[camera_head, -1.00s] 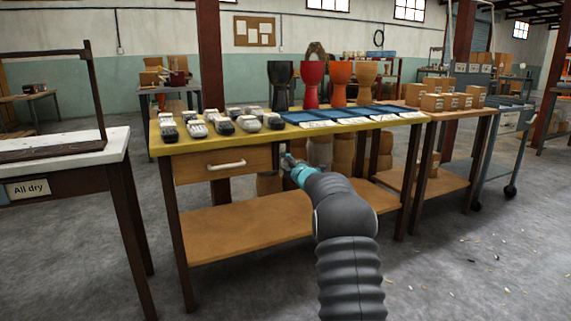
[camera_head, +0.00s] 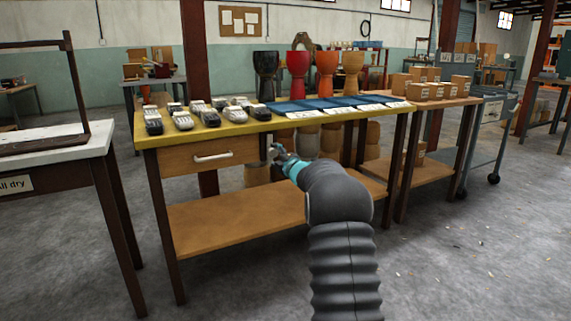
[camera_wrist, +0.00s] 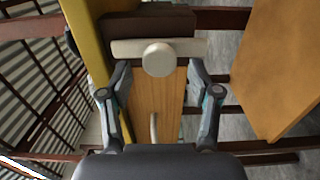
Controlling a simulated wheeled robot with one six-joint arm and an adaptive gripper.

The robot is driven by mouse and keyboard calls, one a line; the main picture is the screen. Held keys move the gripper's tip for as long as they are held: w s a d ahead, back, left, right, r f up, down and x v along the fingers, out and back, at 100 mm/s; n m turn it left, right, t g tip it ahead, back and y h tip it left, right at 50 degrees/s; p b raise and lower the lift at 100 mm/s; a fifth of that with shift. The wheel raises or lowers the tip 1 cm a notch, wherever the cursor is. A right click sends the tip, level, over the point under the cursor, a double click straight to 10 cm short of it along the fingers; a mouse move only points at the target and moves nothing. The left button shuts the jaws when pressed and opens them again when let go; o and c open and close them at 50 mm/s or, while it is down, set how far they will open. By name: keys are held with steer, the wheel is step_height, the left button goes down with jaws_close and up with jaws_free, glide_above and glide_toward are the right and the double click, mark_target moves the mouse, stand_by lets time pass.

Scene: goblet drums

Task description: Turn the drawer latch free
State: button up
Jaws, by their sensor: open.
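The drawer (camera_head: 180,160) is a wooden front under the yellow-edged table top, with a pale bar handle (camera_head: 212,157). It looks closed. In the wrist view the drawer front (camera_wrist: 145,95) runs up the middle, with its handle (camera_wrist: 154,127) low down. The latch (camera_wrist: 158,58) is a cream round knob on a cream crossbar, at the drawer's end beside a dark brown post. My gripper (camera_wrist: 157,72) is open and empty, one finger to each side of the drawer front, with the latch between and just past the fingertips. In the head view my gripper (camera_head: 277,152) is by the drawer's right end; the latch cannot be made out there.
Shoe-like grey and black items (camera_head: 200,112), blue trays (camera_head: 310,106) and goblet drums (camera_head: 300,75) stand on the table. A lower shelf (camera_head: 235,220) lies below the drawer. A white-topped table (camera_head: 70,148) stands at left. The floor in front is clear.

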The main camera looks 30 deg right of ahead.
steer(key=s, duration=0.8)
steer(key=shift+s, duration=0.4)
steer(key=shift+d, duration=0.1)
